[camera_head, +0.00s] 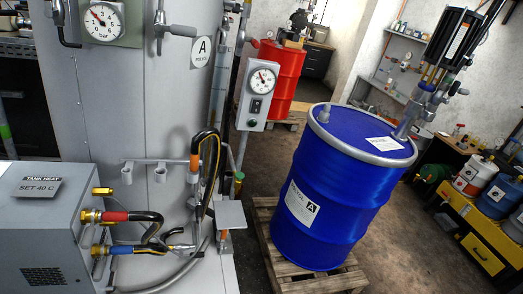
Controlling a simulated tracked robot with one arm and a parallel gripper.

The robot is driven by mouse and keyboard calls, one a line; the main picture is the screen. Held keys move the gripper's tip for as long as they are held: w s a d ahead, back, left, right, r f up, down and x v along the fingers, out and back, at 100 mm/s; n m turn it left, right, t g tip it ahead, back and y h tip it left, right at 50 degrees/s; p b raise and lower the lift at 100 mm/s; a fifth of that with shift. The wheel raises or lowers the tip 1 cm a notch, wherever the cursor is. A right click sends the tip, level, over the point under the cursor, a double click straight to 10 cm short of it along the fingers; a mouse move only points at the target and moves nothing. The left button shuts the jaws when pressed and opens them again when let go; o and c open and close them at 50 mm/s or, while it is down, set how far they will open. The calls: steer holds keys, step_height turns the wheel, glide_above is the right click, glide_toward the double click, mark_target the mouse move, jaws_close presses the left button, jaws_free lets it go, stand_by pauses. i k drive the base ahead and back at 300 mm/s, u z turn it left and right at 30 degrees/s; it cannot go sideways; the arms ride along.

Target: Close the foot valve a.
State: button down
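The big grey tank (110,110) with a round sign "A" (200,51) fills the left of the view. No part is clearly labelled as foot valve a, and I cannot tell which fitting it is or how its handle stands. Low on the tank's right side is a black hose with a yellow stripe and orange collar (195,162). Beside it a flat grey plate (230,214) stands above an orange-marked fitting (223,234). The tank's lowest part is out of view. My gripper does not show.
A blue drum (335,190) stands on a wooden pallet (335,282), with a pump-like device (445,60) at its top. A grey heater box (45,235) stands front left. A gauge box (259,95) and red drum (278,78) are behind. Floor between pallet and yellow bench (485,250) looks clear.

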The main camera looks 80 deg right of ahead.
mark_target(223, 234)
steer(key=z, duration=1.95)
steer(key=i, duration=1)
